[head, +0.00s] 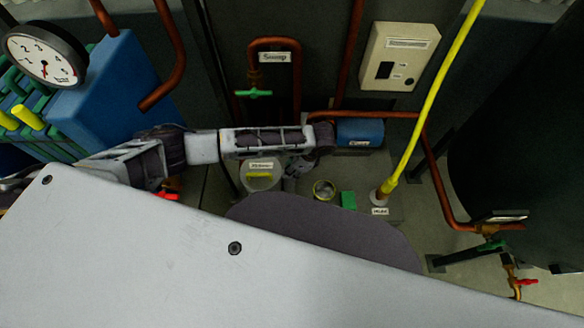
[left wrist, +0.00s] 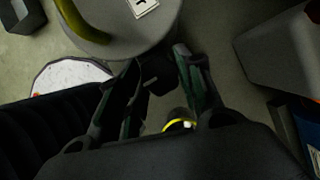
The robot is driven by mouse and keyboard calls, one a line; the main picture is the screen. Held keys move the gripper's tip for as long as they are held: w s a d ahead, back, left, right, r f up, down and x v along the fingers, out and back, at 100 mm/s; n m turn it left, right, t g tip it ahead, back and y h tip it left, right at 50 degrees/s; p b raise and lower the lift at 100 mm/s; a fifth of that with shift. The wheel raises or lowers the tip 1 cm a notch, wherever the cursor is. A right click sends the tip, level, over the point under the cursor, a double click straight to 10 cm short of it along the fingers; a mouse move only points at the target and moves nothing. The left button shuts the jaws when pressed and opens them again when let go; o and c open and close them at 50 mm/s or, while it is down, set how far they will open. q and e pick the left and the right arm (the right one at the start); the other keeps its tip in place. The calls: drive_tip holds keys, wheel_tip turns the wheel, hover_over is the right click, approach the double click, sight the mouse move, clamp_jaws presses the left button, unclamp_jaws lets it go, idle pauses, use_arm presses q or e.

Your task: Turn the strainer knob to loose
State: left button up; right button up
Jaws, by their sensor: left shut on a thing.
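A pale round drum (head: 259,183) stands below my left arm in the head view, with a small label and a yellow bar-shaped knob (head: 259,175) on top. The label is too small to read, so I cannot confirm it is the strainer. In the left wrist view the drum (left wrist: 150,28) and its yellow knob (left wrist: 82,22) are at the top left, apart from the fingers. My left gripper (head: 296,173) is right of the drum. In the wrist view its fingers (left wrist: 160,80) close on a dark piece (left wrist: 156,72) I cannot identify. My right gripper is not in view.
A round yellow-rimmed fitting (head: 324,190), a green block (head: 348,200) and a yellow hose (head: 421,110) are right of the gripper. A blue cylinder (head: 360,131) and copper pipes (head: 297,80) stand behind. A pressure gauge (head: 42,54) is at upper left.

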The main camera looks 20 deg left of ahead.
use_arm(q)
drive_tip(key=o, duration=1)
drive_tip(key=shift+o, duration=0.2)
drive_tip(key=shift+d+r, duration=0.1)
drive_tip(key=shift+r, duration=0.05)
drive_tip(key=v, duration=1.1)
drive_tip(key=shift+d+r, duration=0.2)
drive_tip(key=shift+r, duration=0.1)
